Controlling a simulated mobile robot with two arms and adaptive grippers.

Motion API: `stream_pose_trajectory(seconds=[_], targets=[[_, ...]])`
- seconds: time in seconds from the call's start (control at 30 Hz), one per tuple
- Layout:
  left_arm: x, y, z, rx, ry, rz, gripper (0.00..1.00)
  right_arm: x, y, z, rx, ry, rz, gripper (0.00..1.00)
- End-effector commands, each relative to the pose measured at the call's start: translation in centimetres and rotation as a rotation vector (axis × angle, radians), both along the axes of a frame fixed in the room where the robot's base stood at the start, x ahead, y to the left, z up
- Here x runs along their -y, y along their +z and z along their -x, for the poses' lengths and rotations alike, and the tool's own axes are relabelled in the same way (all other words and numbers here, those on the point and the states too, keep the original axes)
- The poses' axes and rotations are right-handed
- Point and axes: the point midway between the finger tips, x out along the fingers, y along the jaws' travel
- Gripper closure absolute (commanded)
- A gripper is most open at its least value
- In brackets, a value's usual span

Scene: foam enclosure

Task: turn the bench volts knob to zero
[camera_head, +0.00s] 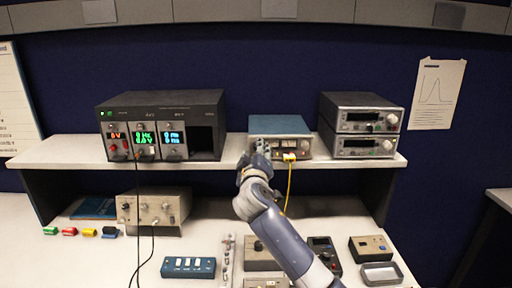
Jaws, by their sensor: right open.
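A volts label cannot be read on any device, so I cannot tell which knob is the bench volts knob. My right gripper (262,147) is open in front of the teal unit's lower left face. It hides that part of the front; whether it touches a knob there cannot be told. My left gripper is not in view.
A black modular unit (190,98) with lit displays stands on the shelf (75,150) at left; two stacked grey instruments (361,125) stand at right. Below are a beige instrument (154,208), a blue switch box (188,267) and small boxes. The yellow cable (289,185) hangs beside my right arm.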

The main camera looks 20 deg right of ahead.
Motion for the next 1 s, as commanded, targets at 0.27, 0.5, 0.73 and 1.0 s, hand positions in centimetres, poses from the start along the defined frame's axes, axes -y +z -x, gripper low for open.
stream_pose_trajectory(seconds=[0.27, 0.5, 0.73, 1.0], targets=[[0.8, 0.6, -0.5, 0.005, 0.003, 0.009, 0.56, 0.5, 0.0, -1.7, -0.002, 0.000, 0.001, 0.59], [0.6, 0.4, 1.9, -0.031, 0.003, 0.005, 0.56, 0.6, 0.0, -1.8, -0.001, 0.001, 0.000, 0.59], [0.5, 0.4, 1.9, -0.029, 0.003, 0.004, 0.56, 0.6, 0.0, -1.8, -0.001, 0.001, 0.000, 0.93], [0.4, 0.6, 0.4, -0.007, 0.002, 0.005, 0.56, 0.6, 0.0, -1.8, -0.002, 0.001, 0.004, 1.00]])
